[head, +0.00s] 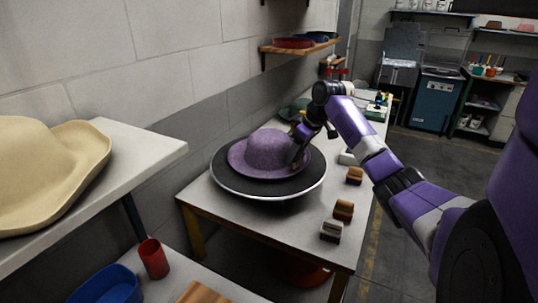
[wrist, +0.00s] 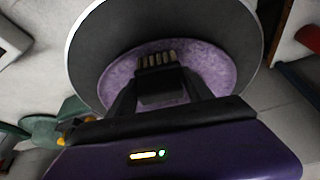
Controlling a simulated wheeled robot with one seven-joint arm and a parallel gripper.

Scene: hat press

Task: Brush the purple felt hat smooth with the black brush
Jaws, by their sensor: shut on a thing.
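The purple felt hat (head: 264,148) lies brim down on a round dark turntable with a pale rim (head: 226,185). The hat (wrist: 205,62) also shows in the wrist view, partly covered by the brush and fingers. My gripper (head: 299,150) is at the right side of the hat's crown, over the brim. In the wrist view my gripper (wrist: 163,90) is shut on the black brush (wrist: 160,88), whose pale bristles point toward the hat. The bristles look at or very near the felt; I cannot tell whether they touch. In the head view the brush is mostly hidden by the gripper.
Several brushes or blocks, including a brown one (head: 343,210) and a grey-black one (head: 331,231), line the table's right edge. A cream hat (head: 50,165) sits on a shelf at left. A red cup (head: 153,259) and blue tray (head: 105,286) are at lower left.

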